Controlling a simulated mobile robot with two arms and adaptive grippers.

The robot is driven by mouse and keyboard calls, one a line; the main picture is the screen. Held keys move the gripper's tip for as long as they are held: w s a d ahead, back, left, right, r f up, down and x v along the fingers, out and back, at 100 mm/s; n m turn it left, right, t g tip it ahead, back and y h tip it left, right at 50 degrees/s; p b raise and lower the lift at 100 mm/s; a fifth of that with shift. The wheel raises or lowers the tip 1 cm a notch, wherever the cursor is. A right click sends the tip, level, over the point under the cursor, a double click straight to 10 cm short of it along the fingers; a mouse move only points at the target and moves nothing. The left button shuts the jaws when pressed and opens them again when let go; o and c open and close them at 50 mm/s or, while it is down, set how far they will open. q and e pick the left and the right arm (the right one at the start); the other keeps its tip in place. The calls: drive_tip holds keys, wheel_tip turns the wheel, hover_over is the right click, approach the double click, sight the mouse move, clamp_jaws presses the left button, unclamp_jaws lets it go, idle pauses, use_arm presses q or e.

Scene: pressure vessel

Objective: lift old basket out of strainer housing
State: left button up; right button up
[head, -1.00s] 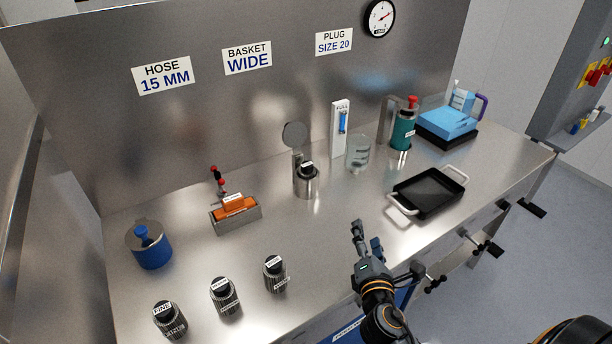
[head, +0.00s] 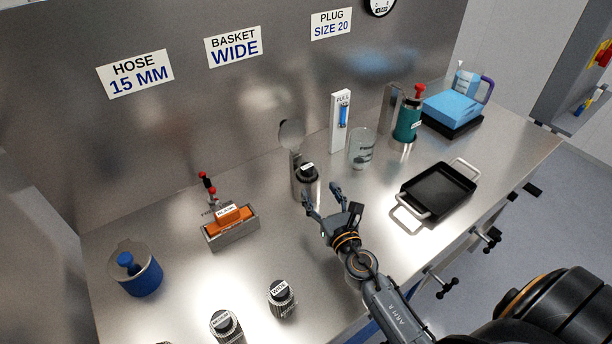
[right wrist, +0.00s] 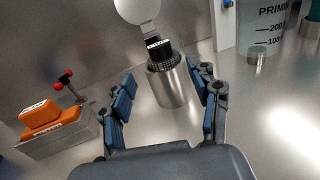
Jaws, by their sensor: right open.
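The strainer housing (head: 304,190) is a steel cylinder with its round lid (head: 291,132) raised behind it. The old basket (head: 307,170), with a black labelled top, sits in the housing and sticks out above its rim. In the right wrist view the basket top (right wrist: 158,46) and housing (right wrist: 175,86) show beyond and between the fingers. My right gripper (head: 322,199) is open and empty, just in front of the housing on its right side; it also shows in the right wrist view (right wrist: 165,98). My left gripper is not in view.
Spare baskets (head: 282,298) (head: 226,327) stand at the front. An orange block in a metal holder (head: 230,231) is left of the housing. A clear beaker (head: 361,150) stands behind right, and a black tray (head: 438,192) lies to the right. A blue pot (head: 140,275) is far left.

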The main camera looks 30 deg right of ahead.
sight(310, 174)
drive_tip(key=w, duration=0.4)
drive_tip(key=shift+w+d, duration=0.2)
drive_tip(key=shift+d, duration=0.05)
drive_tip(key=shift+w+f, duration=0.1)
drive_tip(key=shift+w, duration=0.15)
drive_tip(key=shift+w+d, duration=0.15)
drive_tip(key=shift+w, duration=0.5)
drive_tip(key=w, duration=0.3)
drive_tip(key=shift+w+d, duration=0.2)
drive_tip(key=shift+w, duration=0.4)
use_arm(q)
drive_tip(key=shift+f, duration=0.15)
use_arm(e)
drive_tip(key=c, duration=1)
